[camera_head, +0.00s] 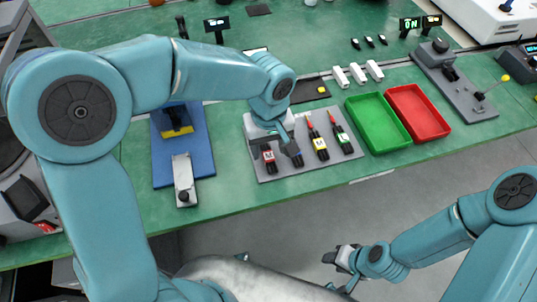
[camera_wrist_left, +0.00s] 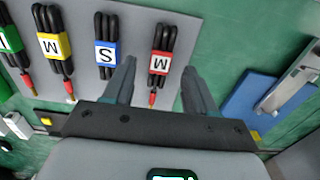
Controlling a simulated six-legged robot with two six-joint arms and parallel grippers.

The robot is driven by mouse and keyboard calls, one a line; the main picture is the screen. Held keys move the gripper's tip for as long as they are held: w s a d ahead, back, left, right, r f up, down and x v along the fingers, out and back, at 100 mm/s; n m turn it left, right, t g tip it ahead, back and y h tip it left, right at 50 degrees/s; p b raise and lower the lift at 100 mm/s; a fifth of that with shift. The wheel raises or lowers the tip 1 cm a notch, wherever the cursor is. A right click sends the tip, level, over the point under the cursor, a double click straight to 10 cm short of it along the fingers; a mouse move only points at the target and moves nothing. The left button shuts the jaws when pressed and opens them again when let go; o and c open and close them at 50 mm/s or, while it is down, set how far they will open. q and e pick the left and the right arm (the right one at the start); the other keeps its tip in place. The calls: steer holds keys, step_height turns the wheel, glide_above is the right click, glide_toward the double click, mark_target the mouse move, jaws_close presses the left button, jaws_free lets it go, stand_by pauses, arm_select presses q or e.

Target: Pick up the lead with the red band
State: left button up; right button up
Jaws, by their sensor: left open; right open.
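The lead with the red band (camera_head: 269,156) is a bundled black cable on a grey board (camera_head: 262,176), at the left end of a row of leads. In the left wrist view the red-banded lead (camera_wrist_left: 160,62) lies between the two fingers of my left gripper (camera_wrist_left: 159,68), with gaps on both sides. In the head view my left gripper (camera_head: 273,146) is over the board's left end, open and empty, partly hiding the red-banded and blue-banded leads. My right gripper (camera_head: 342,262) is open and empty, away from the bench over the floor.
Leads with blue (camera_wrist_left: 105,56), yellow (camera_head: 320,147) and green (camera_head: 344,138) bands lie beside the red one. The blue one is close to a left finger. A blue fixture base (camera_head: 200,140) stands left of the board. Green (camera_head: 378,128) and red (camera_head: 420,115) trays are to the right.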

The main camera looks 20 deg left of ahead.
arm_select(q)
step_height(320, 180, down, 2)
steer(key=shift+w+f, duration=0.1)
steer(key=shift+f, duration=0.05)
steer(key=shift+c, duration=0.3)
jaws_close()
